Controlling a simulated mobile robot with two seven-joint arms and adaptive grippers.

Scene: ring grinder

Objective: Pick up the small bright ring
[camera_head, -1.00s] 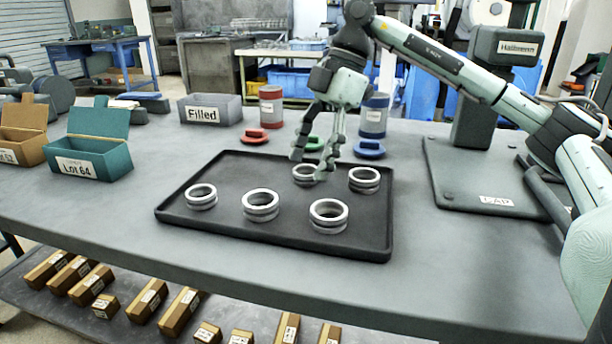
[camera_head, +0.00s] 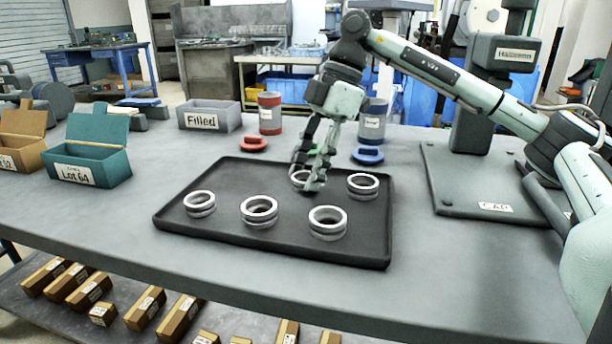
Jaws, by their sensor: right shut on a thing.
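Several bright metal rings stand on a black tray (camera_head: 230,238). My right gripper (camera_head: 305,182) is down at the back-middle ring (camera_head: 298,178), with its fingers closed on it and covering part of it. That ring is still at tray level, as far as I can tell. The other rings are at the back right (camera_head: 362,187), front right (camera_head: 327,223), front middle (camera_head: 259,211) and left (camera_head: 199,204). They stand apart from the gripper. My left gripper is not in view.
Behind the tray are a grey "Filled" bin (camera_head: 210,115), a red canister (camera_head: 270,113), a blue canister (camera_head: 373,120), a red lid (camera_head: 253,144) and a blue lid (camera_head: 367,156). A teal box (camera_head: 90,160) stands left. A grey machine base (camera_head: 480,190) is right.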

